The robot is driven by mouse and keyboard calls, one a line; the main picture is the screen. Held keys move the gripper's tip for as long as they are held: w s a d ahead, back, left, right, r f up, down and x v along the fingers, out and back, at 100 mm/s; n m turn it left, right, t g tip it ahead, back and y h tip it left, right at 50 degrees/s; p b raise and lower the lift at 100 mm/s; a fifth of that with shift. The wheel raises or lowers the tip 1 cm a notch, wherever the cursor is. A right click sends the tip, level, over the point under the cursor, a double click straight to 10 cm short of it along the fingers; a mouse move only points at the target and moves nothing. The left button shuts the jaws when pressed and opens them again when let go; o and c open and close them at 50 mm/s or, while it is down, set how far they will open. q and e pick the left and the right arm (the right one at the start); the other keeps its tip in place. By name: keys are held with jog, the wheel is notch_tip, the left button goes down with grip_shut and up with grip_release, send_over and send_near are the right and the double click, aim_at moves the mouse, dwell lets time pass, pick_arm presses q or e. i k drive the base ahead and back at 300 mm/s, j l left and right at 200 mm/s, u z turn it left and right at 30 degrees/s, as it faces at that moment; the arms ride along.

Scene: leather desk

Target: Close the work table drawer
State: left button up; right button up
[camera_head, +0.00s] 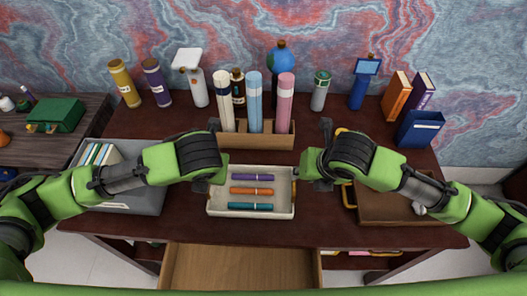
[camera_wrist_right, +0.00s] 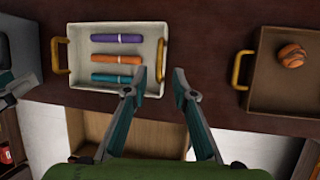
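The work table (camera_head: 190,232) is dark reddish brown. Its drawer (camera_head: 240,268) is pulled out at the front middle, and its pale wooden inside looks empty. The drawer's front edge is cut off in the head view; part of the drawer also shows in the right wrist view (camera_wrist_right: 150,138), behind my fingers. My right gripper (camera_wrist_right: 160,76) is open and empty, above the table just right of the white tray. My left gripper (camera_head: 214,174) hangs above the table at the tray's left side; its fingers are mostly hidden. Neither gripper touches the drawer.
A white tray (camera_head: 250,211) with three pens lies behind the drawer. A brown tray (camera_head: 390,214) is at the right, a grey bin (camera_head: 142,203) at the left. Tubes in a wooden holder (camera_head: 263,141), bottles and books line the back. A side table (camera_head: 80,142) stands left.

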aim_at(186, 267)
jog(key=k+l, duration=0.3)
jog(key=k, duration=0.15)
jog(key=k+l, duration=0.25)
jog(key=k, duration=0.25)
jog(key=k+l, duration=0.3)
jog(key=k, duration=0.15)
jog(key=k+l, duration=0.25)
jog(key=k, duration=0.2)
